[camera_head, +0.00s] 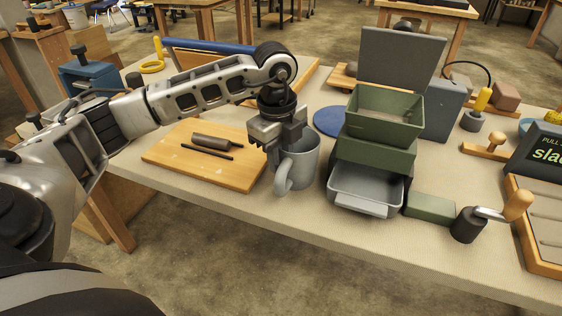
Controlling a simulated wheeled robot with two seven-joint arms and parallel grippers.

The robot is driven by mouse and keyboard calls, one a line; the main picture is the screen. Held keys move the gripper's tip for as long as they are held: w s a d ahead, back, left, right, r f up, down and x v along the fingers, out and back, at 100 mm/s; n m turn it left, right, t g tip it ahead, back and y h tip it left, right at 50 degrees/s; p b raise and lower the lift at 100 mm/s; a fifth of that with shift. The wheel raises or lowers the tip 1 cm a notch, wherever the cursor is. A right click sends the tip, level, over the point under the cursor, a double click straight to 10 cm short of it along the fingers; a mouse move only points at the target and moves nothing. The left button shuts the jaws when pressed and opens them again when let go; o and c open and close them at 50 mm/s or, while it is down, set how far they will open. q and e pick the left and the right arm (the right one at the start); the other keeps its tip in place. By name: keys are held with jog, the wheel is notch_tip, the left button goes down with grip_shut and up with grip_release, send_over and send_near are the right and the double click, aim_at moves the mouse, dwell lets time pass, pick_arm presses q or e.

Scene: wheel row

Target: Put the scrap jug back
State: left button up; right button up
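The scrap jug (304,170) is a grey mug-like jug with a handle on its left front side. It is upright at the table's front, between the wooden board and the green boxes. My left gripper (275,150) points down at the jug's left side, by the rim and the top of the handle. It overlaps the jug in the picture. The fingertips are partly hidden, so I cannot tell whether they are closed on it, or whether the jug's base touches the table. My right gripper is not in view.
A wooden board (180,167) with dark rods lies left of the jug. Stacked green boxes (378,150) with a grey tray (362,208) stand close on the right. A blue disc (328,121) lies behind. A crank (480,218) is further right. Table space in front is narrow.

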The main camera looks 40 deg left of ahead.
pick_arm(q)
notch_tip(320, 180, up, 10)
jog(key=shift+s+a+p, duration=0.15)
jog(key=shift+s+p, duration=0.1)
jog(key=shift+p, duration=0.05)
jog(key=shift+s, duration=0.1)
dwell(0.4)
